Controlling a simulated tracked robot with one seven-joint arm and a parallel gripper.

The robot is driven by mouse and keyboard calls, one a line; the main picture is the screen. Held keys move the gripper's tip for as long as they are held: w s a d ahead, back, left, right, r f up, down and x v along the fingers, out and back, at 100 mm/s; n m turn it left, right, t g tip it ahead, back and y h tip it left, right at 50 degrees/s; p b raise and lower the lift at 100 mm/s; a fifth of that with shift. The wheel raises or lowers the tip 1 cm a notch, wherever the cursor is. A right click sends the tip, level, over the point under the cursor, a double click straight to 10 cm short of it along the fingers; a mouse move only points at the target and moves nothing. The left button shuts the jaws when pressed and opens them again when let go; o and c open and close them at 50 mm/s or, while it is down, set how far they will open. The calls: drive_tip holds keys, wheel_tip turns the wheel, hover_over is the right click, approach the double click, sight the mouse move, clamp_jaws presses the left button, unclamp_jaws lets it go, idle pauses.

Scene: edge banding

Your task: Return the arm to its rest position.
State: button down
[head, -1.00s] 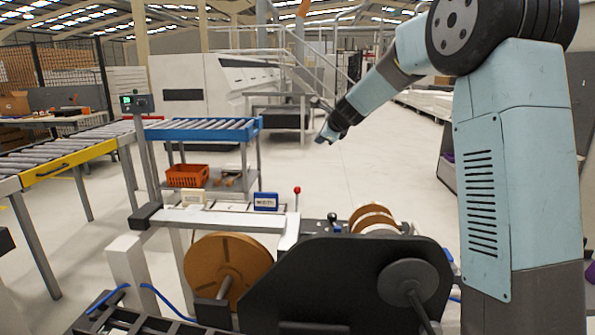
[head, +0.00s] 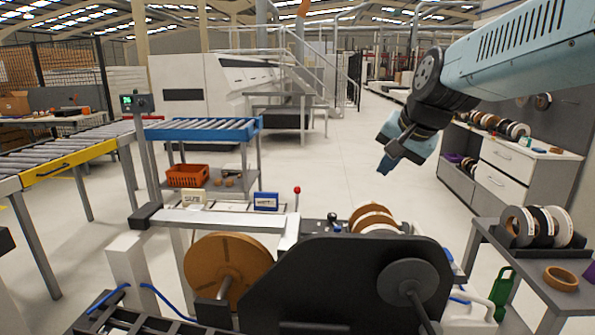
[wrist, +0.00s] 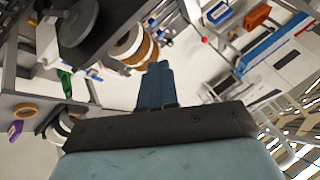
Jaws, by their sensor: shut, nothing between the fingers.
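My gripper (head: 386,165) hangs in the air right of centre in the head view, above and beyond the edge banding machine (head: 345,280). Its blue fingers point down and a little left. In the wrist view the fingers of my gripper (wrist: 155,85) lie together, shut, with nothing held. My arm reaches in from the upper right of the head view, its pale blue link passing above the shelving. The gripper is apart from everything around it.
Tape rolls (head: 372,218) sit on the machine below my gripper. A grey cart (head: 490,240) with several rolls stands at the right, before a white drawer cabinet (head: 505,160). A blue roller cart (head: 200,130) and roller conveyor (head: 60,150) stand left. Floor between is clear.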

drive_tip(key=s+d+f+n+h, duration=0.1)
drive_tip(key=s+d+f+n, duration=0.1)
drive_tip(key=s, duration=0.5)
drive_tip(key=s+d+f+n+g+h, duration=0.1)
drive_tip(key=s+d+f+n, duration=0.2)
drive_tip(key=s, duration=0.5)
drive_tip(key=shift+s+d+f+n, duration=0.2)
drive_tip(key=shift+s+f+n, duration=0.1)
drive_tip(key=shift+f, duration=0.15)
drive_tip(key=c, duration=1.8)
unclamp_jaws()
